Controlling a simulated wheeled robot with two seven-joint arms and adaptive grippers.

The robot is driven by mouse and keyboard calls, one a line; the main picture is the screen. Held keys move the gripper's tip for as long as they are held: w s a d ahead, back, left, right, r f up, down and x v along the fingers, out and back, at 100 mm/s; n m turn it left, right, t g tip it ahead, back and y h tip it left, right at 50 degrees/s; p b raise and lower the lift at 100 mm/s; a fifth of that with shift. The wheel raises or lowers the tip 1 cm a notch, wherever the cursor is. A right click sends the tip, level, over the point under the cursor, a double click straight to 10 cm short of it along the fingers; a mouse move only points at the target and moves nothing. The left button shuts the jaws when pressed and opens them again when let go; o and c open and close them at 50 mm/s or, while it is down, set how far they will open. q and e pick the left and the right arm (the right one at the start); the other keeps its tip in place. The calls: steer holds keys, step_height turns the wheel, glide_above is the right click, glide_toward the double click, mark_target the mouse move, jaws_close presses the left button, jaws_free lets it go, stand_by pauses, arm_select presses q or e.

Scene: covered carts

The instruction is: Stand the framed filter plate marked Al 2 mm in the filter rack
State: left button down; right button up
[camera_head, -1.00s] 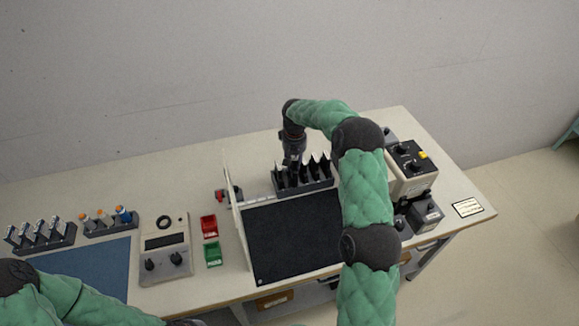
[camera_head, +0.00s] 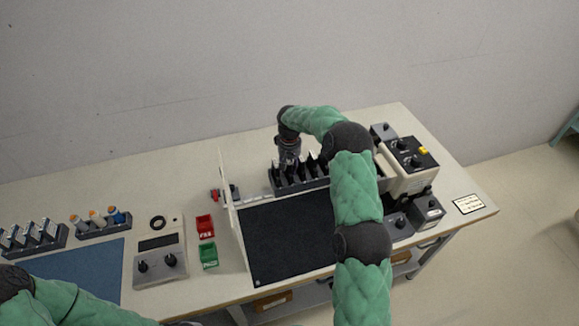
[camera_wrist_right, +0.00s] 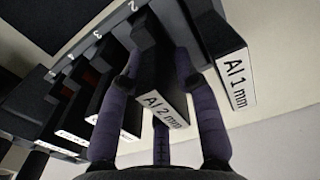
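The Al 2 mm filter plate (camera_wrist_right: 165,112) is black with a white label. In the right wrist view it stands in line with number 2 on a grey rack (camera_wrist_right: 192,12), beside the Al 1 mm plate (camera_wrist_right: 238,78). My right gripper (camera_wrist_right: 160,62) has a finger on each side of the Al 2 mm plate. The fingertips converge onto its sides and look closed on it. The plate's lower end is hidden. In the head view my right gripper (camera_head: 289,158) is over the left part of the rack (camera_head: 300,188). My left arm shows at lower left; its gripper is out of frame.
Neighbouring plates stand close on both sides of the gripper. A white upright panel (camera_head: 229,195) is left of the black mat (camera_head: 285,240). Red (camera_head: 205,226) and green (camera_head: 208,256) bins lie further left. A cream instrument (camera_head: 408,170) is right of my arm.

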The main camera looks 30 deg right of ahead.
steer(key=shift+s+r, duration=0.1)
steer(key=shift+s, duration=0.05)
steer(key=shift+r, duration=0.1)
steer(key=shift+r, duration=0.35)
step_height(320, 180, up, 11)
steer(key=shift+r+p, duration=0.1)
steer(key=shift+p, duration=0.2)
steer(key=shift+r, duration=0.1)
